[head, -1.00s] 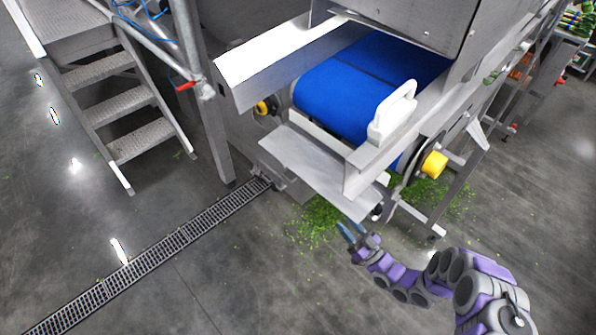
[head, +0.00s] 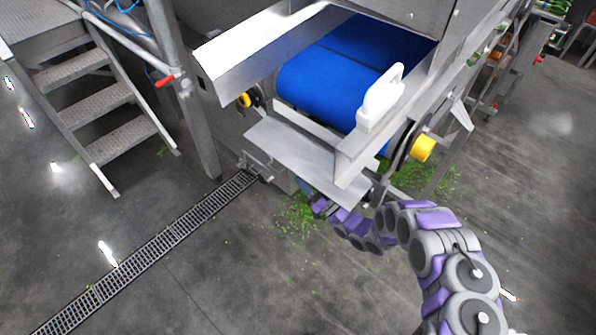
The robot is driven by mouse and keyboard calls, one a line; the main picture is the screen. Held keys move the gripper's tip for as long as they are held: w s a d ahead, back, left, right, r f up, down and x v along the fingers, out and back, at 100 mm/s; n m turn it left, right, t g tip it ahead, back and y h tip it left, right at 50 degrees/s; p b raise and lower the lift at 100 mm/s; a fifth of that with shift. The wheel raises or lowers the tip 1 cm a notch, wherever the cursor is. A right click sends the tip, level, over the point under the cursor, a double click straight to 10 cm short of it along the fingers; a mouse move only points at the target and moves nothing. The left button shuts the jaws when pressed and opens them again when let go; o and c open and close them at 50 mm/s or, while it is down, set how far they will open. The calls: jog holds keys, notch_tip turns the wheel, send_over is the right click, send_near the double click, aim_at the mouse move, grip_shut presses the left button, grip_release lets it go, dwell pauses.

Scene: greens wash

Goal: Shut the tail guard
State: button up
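A flat grey metal flap (head: 298,152), which looks like the tail guard, sticks out from the near end of the conveyor, below the blue belt (head: 325,90). It stands open, leaving the belt end uncovered. A white handle (head: 380,98) is fixed on the metal rail to the right of the belt. My gripper (head: 306,187) is low in front of the machine, close to the flap's front lower edge. Its fingertips are partly hidden by the flap, so I cannot tell contact or opening.
Metal steps (head: 95,110) stand at the left, beside a post with a red lever (head: 165,81). A floor drain (head: 150,250) runs diagonally to the machine. Green scraps (head: 292,215) lie under the conveyor. A yellow knob (head: 423,148) sticks out at the right.

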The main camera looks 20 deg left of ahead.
aim_at(301, 171)
jog(key=shift+w+a+r, duration=0.6)
jog(key=shift+r, duration=0.2)
jog(key=shift+w+a, duration=0.1)
jog(key=shift+a, duration=0.7)
jog(key=shift+a+f, duration=0.1)
jog(key=shift+c, duration=0.3)
jog(key=shift+d, duration=0.4)
jog(key=c, duration=0.5)
grip_shut()
jog(key=shift+r, duration=0.2)
